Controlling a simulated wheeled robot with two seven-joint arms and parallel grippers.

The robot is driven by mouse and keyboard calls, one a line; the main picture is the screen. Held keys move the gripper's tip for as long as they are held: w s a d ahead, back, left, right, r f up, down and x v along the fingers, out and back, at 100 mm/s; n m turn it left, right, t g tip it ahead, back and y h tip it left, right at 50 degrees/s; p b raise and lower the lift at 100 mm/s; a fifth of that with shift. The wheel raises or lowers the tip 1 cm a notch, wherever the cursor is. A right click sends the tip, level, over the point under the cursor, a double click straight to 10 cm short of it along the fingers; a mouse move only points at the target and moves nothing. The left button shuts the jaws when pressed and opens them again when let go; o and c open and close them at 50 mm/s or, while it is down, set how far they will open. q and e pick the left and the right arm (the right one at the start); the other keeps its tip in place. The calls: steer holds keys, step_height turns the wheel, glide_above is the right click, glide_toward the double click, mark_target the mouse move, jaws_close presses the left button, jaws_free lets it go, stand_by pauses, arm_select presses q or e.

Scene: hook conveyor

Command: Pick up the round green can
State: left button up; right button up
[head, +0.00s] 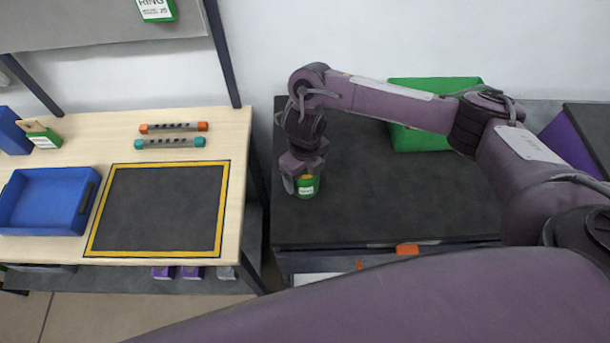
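The round green can (309,189) stands at the left side of the dark-topped table (390,215). It has a white label and a yellowish top. My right gripper (304,180) is directly above the can, pointing down, with its fingers at the can's upper part. A finger shows on the can's left side; the other finger is hard to make out. I cannot tell whether the fingers press on the can. My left gripper is not in view; a large purple arm link of mine crosses the bottom of the picture.
A green box (425,140) lies at the back of the dark table, under my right arm. The wooden table (240,130) at left holds a blue tray (45,200), a yellow-framed black mat (158,208) and two rods (174,127). A gap separates the tables.

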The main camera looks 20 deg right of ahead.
steer(key=c, duration=1)
steer(key=shift+c, duration=0.5)
steer(key=shift+w+r, duration=0.1)
